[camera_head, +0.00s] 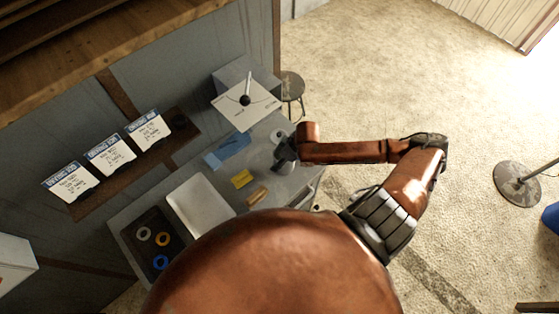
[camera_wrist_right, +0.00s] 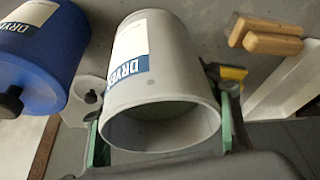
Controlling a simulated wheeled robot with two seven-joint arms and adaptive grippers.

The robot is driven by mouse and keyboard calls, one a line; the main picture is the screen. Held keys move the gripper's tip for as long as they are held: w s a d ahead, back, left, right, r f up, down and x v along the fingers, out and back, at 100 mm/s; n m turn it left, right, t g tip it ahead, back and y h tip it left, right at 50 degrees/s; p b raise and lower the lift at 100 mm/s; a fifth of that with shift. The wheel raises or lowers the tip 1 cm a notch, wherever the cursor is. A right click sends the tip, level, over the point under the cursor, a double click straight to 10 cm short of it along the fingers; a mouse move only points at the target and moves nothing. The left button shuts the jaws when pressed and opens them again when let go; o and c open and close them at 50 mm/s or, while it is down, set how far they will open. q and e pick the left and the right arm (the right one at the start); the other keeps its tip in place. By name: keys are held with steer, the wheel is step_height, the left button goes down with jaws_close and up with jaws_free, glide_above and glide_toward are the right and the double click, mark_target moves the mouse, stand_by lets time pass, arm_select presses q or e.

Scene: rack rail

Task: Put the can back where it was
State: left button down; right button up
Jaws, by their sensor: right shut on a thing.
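A grey can (camera_wrist_right: 160,95) with a white and blue label fills the middle of the right wrist view, its open rim towards the camera. My right gripper (camera_wrist_right: 162,135) is shut on it, with a green finger on each side of the can. In the head view my right gripper (camera_head: 286,156) is over the right part of the grey bench (camera_head: 292,182). The can (camera_head: 279,136) shows there only as a small pale shape beside the gripper, partly hidden. Whether it touches the bench I cannot tell. My left gripper is not in view.
A blue can (camera_wrist_right: 40,45) stands left of the held can in the wrist view. A box with a black-knobbed lever (camera_head: 246,99) is behind.

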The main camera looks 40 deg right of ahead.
steer(key=shift+w+d+f, duration=0.4)
steer(key=shift+w+f, duration=0.25)
steer(key=shift+f, duration=1.75)
steer(key=shift+f, duration=0.1)
steer(key=o, duration=1.9)
steer(key=v, duration=1.2)
